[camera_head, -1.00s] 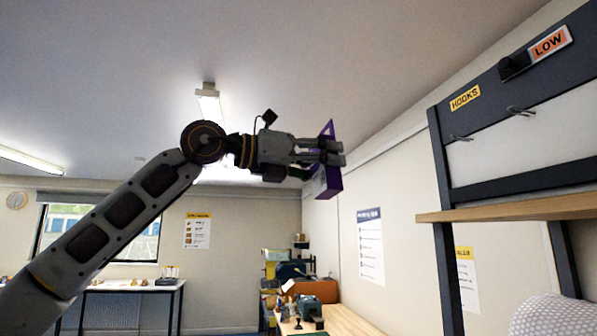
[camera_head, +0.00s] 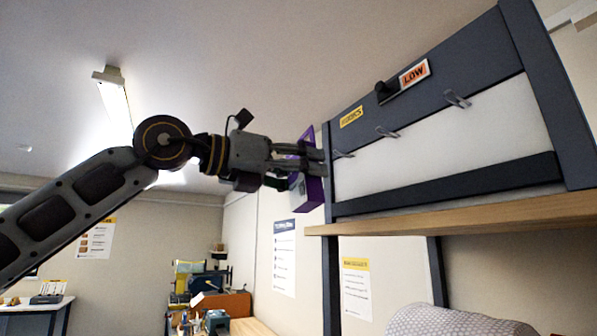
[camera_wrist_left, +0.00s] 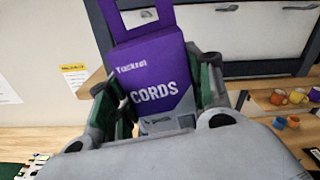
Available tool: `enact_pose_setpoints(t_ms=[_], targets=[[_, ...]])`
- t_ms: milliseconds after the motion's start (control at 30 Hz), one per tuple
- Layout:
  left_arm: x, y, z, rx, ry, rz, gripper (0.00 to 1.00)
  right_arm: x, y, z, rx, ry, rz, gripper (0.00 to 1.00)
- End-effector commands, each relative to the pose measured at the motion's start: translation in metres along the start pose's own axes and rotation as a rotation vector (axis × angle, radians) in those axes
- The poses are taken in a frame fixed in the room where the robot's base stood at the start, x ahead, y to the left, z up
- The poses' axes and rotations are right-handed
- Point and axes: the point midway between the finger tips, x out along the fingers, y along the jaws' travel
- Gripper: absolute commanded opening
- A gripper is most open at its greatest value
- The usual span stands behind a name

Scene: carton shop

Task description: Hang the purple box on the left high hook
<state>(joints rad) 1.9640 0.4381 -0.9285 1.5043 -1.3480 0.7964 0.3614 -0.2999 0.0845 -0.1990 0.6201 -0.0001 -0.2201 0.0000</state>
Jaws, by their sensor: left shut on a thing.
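The purple box (camera_head: 306,194) is held by my left gripper (camera_head: 312,160), left of the hook rack in the head view. In the left wrist view the purple box (camera_wrist_left: 152,75) shows white lettering "CORDS" and a hang tab with an opening at its top. The left gripper's fingers (camera_wrist_left: 160,105) are shut on its two sides. The hooks rack carries a left hook (camera_head: 343,154), a middle hook (camera_head: 387,132) and a right hook (camera_head: 457,99). The box is close to the left hook in the picture; I see no hook through its tab. My right gripper is not in view.
A wooden shelf (camera_head: 470,217) juts out below the hooks. The dark rack upright (camera_head: 331,270) stands near the box. A patterned rounded thing (camera_head: 450,322) sits beneath the shelf. A workbench with tools (camera_head: 245,327) is farther back.

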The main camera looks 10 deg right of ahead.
Motion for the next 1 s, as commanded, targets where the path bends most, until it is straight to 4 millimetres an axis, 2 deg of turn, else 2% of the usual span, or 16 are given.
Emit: enact_pose_setpoints(t_ms=[333,1000], targets=[[0.001,0.000,0.000,0.000,0.000,0.000,0.25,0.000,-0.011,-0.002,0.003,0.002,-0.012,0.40],[0.020,0.001,-0.001,0.000,0.000,0.000,0.25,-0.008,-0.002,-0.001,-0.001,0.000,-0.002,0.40]])
